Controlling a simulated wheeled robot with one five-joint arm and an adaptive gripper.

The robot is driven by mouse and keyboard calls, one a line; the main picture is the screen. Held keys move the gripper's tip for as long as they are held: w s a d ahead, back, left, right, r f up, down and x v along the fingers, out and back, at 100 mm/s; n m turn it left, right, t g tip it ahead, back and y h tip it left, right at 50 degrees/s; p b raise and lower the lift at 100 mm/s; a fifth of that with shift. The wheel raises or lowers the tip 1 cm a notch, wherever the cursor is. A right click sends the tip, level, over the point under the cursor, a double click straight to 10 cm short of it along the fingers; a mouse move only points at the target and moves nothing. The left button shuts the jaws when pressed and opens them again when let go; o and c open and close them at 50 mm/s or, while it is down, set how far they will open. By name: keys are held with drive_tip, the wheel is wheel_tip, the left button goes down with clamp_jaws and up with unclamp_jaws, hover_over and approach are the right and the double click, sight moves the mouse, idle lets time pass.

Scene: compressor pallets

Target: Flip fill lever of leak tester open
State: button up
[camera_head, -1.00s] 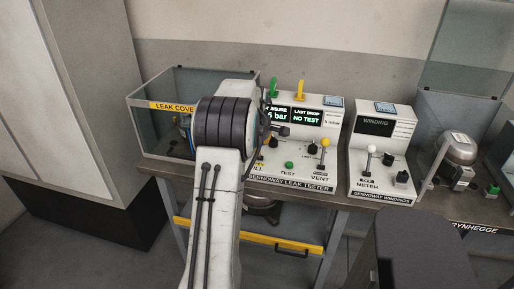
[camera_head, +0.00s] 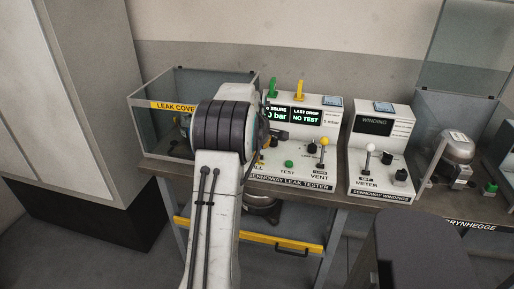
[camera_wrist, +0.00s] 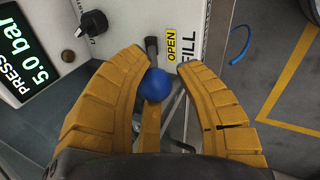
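In the wrist view, the fill lever's blue ball knob (camera_wrist: 155,85) lies between the two orange fingers of my gripper (camera_wrist: 164,64). The knob is close to the left finger; I cannot tell whether they touch. The right finger stands apart from it. A yellow OPEN label (camera_wrist: 171,45) and FILL lettering are just beyond the fingertips. In the head view, my arm hides the fill lever and most of my gripper.
A clear box with a yellow leak cover strip (camera_head: 171,106) stands left of the tester. A winding meter (camera_head: 380,155) stands to the right, with a compressor (camera_head: 458,148) beyond. The wrist view's pressure display (camera_wrist: 22,55) reads 5.0 bar.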

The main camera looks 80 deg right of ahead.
drive_tip(key=shift+o, duration=0.8)
drive_tip(key=shift+a, duration=0.1)
drive_tip(key=o, duration=0.4)
drive_tip(key=shift+r, duration=0.1)
drive_tip(key=v, duration=1.2)
